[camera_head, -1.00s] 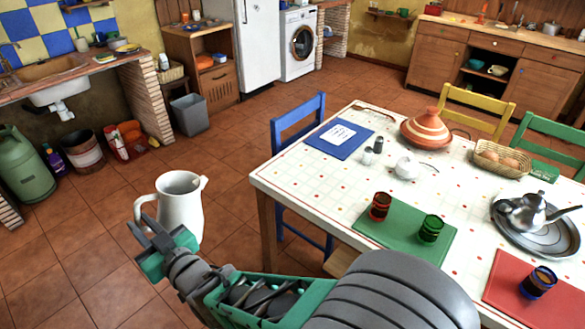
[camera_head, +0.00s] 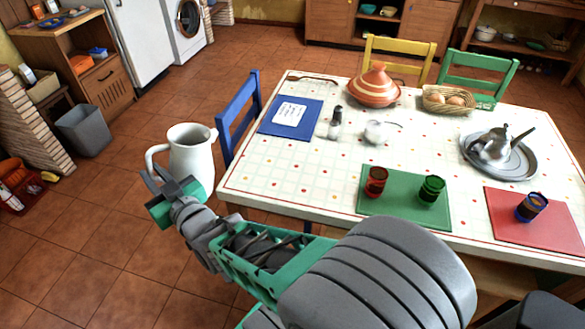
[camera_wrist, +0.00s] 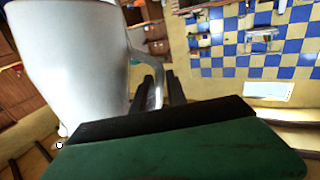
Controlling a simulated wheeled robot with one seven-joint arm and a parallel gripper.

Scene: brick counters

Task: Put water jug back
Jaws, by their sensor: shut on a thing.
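The water jug is a white pitcher (camera_head: 192,155) with a side handle and a spout. It is upright in the air, just left of the table's left edge in the head view. My gripper (camera_head: 160,182) is shut on the jug's handle, on the jug's left side. In the wrist view the jug (camera_wrist: 68,65) fills the left part, and its handle runs down between the dark fingers (camera_wrist: 158,92). The jug's base is partly hidden behind my gripper in the head view.
The dining table (camera_head: 262,178) holds a tagine (camera_head: 374,86), an egg basket (camera_head: 448,99), a teapot on a tray (camera_head: 498,148), glasses on green and red mats, and shakers. Its left front part is clear. A blue chair (camera_head: 238,115) stands at its left side.

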